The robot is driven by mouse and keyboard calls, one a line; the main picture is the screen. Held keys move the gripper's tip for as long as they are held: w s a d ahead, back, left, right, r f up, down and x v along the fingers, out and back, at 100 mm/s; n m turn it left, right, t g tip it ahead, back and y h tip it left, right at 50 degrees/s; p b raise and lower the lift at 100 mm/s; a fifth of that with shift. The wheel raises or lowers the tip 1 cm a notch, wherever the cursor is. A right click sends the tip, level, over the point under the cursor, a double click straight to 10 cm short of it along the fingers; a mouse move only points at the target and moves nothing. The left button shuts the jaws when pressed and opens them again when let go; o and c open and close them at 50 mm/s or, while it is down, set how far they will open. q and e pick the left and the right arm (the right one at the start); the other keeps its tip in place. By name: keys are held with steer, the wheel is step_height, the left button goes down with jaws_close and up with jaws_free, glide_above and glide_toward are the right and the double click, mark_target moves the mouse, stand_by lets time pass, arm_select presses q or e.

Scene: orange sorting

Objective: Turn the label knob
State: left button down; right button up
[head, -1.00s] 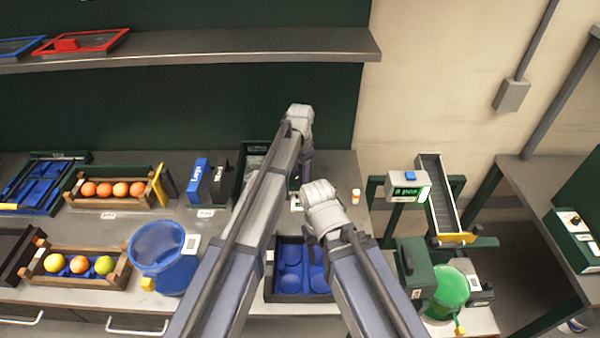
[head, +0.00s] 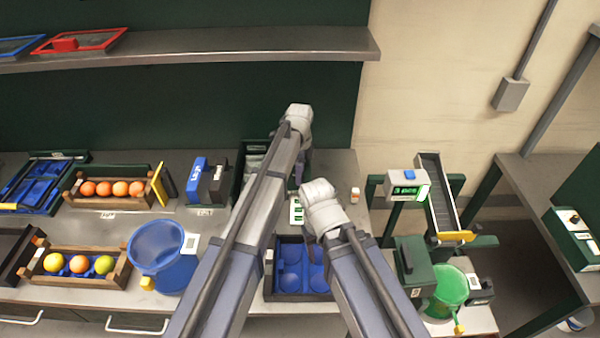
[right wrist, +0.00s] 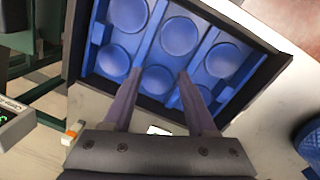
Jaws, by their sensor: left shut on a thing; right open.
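My left gripper (head: 299,178) points down at the back of the bench, right of the dark green bin (head: 252,152). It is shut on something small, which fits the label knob. The knob itself is hidden behind the fingers and my left arm. A white label card with green marks (head: 296,212) shows just in front of that gripper. My right gripper (right wrist: 158,88) is open and empty. In the right wrist view its two fingers are apart above a black tray (right wrist: 281,66) with round blue cups.
A small orange-lidded bottle (head: 355,194) stands right of my left gripper. Blue (head: 197,180) and black boxes stand left of it. A blue basket (head: 165,262) and fruit crates (head: 70,283) fill the left. A scale display (head: 405,190) and green basket (head: 452,287) are at right.

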arm_select(q)
steer(key=shift+m, duration=0.5)
steer(key=shift+c, duration=1.4)
jaws_free()
step_height(320, 180, up, 8)
steer(key=p, duration=0.8)
arm_select(e)
step_height(320, 180, up, 8)
arm_select(q)
steer(key=shift+f, duration=0.1)
arm_select(e)
steer(key=shift+f, duration=0.15)
